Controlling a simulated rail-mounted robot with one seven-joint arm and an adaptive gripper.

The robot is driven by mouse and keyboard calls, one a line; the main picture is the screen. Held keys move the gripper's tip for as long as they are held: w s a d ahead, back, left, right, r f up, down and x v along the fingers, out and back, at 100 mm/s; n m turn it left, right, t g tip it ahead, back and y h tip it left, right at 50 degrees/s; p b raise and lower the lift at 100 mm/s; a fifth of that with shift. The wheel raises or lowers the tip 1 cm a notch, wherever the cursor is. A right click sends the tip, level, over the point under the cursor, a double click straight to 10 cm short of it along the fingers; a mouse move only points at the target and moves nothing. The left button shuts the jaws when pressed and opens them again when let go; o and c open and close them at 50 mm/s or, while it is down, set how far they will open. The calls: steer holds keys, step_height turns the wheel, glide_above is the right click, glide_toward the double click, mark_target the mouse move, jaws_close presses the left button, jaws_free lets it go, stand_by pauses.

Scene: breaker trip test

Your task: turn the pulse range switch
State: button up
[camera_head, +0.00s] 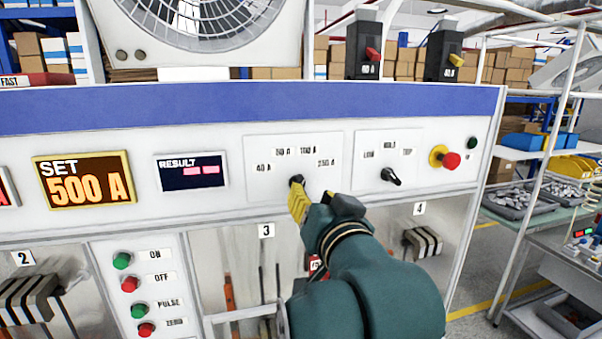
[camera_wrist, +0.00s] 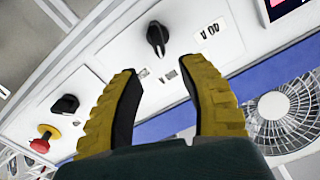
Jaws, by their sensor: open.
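The range switch is a black knob (camera_head: 296,180) on a white plate with ampere labels around it, 40 A at the left and what looks like 250 A at the right. In the wrist view the knob (camera_wrist: 157,36) stands just beyond the gap between my fingertips, its light mark facing that gap. My gripper (camera_head: 298,191) has yellow ridged fingers and reaches the knob from the front right, partly covering it in the head view. In the wrist view my gripper (camera_wrist: 160,68) is open, with nothing between its fingers. Contact with the knob cannot be told.
A second black knob (camera_head: 391,176), labelled LOW at its left, sits to the right. A red emergency button (camera_head: 450,160) lies farther right. The SET display (camera_head: 84,180) reads 500 A; the RESULT display (camera_head: 191,171) shows dashes. Several green and red buttons (camera_head: 129,285) are lower left.

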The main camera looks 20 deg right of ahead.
mark_target(302, 181)
steer(key=w, duration=0.2)
steer(key=w+p, duration=0.1)
steer(key=w, duration=0.1)
steer(key=w+d+p, duration=0.1)
steer(key=w, duration=0.2)
steer(key=shift+r, duration=0.15)
steer(key=shift+w+f, duration=0.2)
steer(key=shift+w, duration=0.25)
jaws_close()
